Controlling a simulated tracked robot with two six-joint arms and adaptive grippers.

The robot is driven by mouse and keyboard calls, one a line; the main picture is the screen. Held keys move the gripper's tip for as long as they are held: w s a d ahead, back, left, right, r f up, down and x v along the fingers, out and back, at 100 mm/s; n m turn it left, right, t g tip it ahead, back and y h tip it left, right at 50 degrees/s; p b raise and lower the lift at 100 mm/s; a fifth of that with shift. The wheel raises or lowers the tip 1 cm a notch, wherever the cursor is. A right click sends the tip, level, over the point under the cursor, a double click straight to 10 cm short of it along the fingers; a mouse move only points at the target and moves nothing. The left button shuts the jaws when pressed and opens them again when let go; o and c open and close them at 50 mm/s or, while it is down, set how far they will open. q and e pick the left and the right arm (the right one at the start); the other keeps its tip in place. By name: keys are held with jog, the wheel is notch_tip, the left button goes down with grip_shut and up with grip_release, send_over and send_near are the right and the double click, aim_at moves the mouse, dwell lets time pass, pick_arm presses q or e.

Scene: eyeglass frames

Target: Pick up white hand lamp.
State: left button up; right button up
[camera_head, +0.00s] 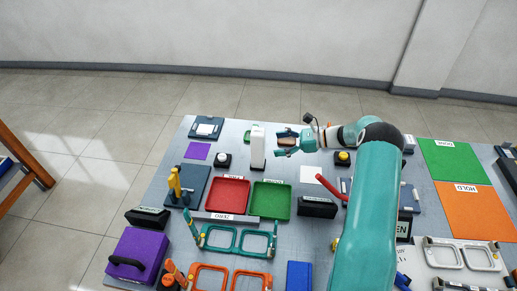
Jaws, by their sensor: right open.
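The white hand lamp (257,147) stands upright toward the back of the table, as a tall white block. My right gripper (283,143) is just to the right of the lamp, its teal fingers pointing left toward it. The gripper is open, and nothing shows between its fingers for certain. I cannot tell whether a fingertip touches the lamp. My right arm comes in from the lower right and hides part of the table. My left gripper is not in view.
A red tray (228,194) and a green tray (270,200) lie in front of the lamp. A black button box (222,160) is to its left. Teal eyeglass frames (237,239) and a purple box (139,255) are nearer. Green (455,160) and orange (474,211) mats lie at right.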

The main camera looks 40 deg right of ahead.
aim_at(261, 145)
jog(key=shift+x, duration=3.55)
jog(key=c, duration=1.4)
